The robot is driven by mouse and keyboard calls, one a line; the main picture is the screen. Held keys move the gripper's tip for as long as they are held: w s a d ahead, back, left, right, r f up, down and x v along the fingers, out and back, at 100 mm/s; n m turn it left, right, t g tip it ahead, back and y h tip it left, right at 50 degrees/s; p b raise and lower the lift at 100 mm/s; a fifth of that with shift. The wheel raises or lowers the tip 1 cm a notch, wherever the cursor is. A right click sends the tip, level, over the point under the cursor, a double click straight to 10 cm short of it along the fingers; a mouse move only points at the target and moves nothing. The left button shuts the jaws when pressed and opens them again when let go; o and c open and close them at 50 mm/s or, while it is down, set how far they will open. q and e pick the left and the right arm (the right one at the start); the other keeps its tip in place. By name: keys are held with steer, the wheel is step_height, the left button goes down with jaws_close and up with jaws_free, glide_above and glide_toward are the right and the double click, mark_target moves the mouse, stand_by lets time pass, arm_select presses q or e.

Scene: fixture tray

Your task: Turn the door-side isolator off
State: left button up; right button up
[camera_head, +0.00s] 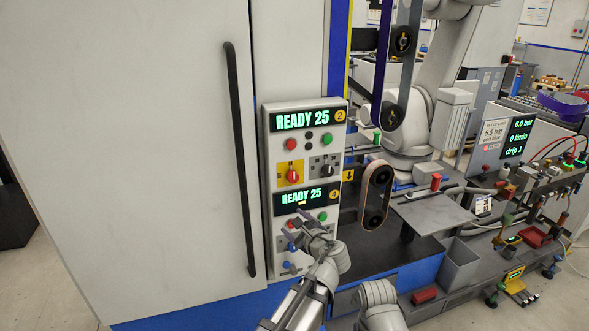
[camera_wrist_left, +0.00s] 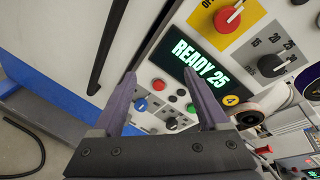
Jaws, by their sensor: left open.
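The control panel (camera_head: 308,150) beside the tall door carries a red rotary isolator knob (camera_head: 292,175) on a yellow plate, nearest the door handle. A black rotary knob (camera_head: 327,168) on a grey plate is to its right. The red knob also shows in the left wrist view (camera_wrist_left: 229,17), with "OFF" partly cut off beside it. I cannot tell its setting for certain. My left gripper (camera_head: 294,226) is open and empty in front of the panel's lower section, below the red knob and partly hiding that section.
Two displays reading READY 25 sit on the panel, the upper (camera_head: 304,120) marked 2 and the lower (camera_head: 306,196) marked 4. Red and green buttons and a blue control (camera_head: 287,264) are close by. The long black door handle (camera_head: 240,160) stands left of the panel.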

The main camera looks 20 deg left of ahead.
mark_target(294, 179)
arm_select(q)
steer(key=w+r+m+t+p, duration=0.1)
steer(key=w+r+m+t, duration=0.35)
steer(key=r+m, duration=0.35)
steer(key=shift+g, duration=0.35)
steer(key=shift+w+d+x, duration=0.1)
steer(key=shift+d+x, duration=0.05)
steer(key=shift+x, duration=1.1)
steer(key=shift+w+d+x, duration=0.1)
steer(key=shift+x, duration=1.2)
steer(key=shift+w+d+x, duration=0.1)
steer(key=shift+d+x, duration=0.05)
steer(key=shift+x, duration=1.1)
steer(key=shift+s+r, duration=0.1)
steer(key=shift+c, duration=0.4)
jaws_close()
